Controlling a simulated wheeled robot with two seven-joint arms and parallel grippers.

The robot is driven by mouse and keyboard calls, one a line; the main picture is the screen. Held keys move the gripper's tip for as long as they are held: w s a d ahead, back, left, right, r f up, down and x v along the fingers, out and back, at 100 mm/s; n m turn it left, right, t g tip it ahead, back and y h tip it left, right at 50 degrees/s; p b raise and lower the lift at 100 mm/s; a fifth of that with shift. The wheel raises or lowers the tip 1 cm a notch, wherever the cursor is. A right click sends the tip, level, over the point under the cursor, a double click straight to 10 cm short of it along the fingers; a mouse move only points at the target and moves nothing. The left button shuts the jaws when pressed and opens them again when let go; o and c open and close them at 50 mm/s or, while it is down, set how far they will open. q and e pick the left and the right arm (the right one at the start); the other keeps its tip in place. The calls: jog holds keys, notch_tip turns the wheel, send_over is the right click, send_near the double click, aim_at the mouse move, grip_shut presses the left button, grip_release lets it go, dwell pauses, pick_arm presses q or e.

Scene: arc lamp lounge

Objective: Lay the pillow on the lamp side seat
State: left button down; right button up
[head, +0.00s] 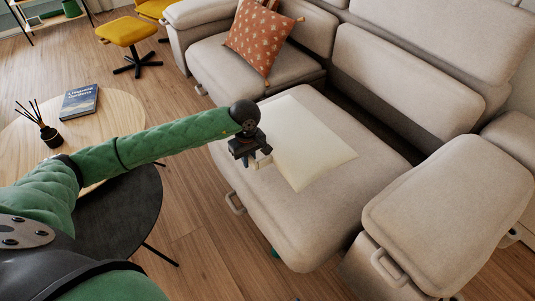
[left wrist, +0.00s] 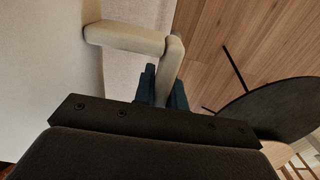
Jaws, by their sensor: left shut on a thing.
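The orange patterned pillow (head: 263,38) leans against the backrest on the far seat (head: 235,72) of the beige sofa. My left gripper (head: 263,160) is over the near seat (head: 290,220), well apart from the pillow. It is shut on a beige handle, which shows between its dark fingers in the left wrist view (left wrist: 168,72). The handle appears joined to a flat cream panel (head: 312,150) on the near seat; it fills the left of the left wrist view (left wrist: 40,60). I cannot tell whether the panel rests on the seat. No lamp and no right gripper show.
A round wooden table (head: 115,110) with a blue book (head: 79,101) and a reed diffuser (head: 50,135) stands at left. A dark round table (head: 125,215) is below my left arm. A padded armrest (head: 440,215) is at right. Yellow seats (head: 127,31) stand at the back.

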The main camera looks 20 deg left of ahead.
pick_arm(q)
jog(key=w+a+f, duration=0.1)
jog(key=w+f, duration=0.1)
jog(key=w, duration=0.1)
jog(key=w+a+f, duration=0.3)
jog(key=w+f, duration=0.1)
jog(key=w, duration=0.1)
jog(key=shift+w+a, duration=0.3)
jog(key=shift+f, duration=1.95)
jog(key=shift+f, duration=0.15)
jog(key=c, duration=1.5)
grip_release()
jog(key=shift+o, duration=0.2)
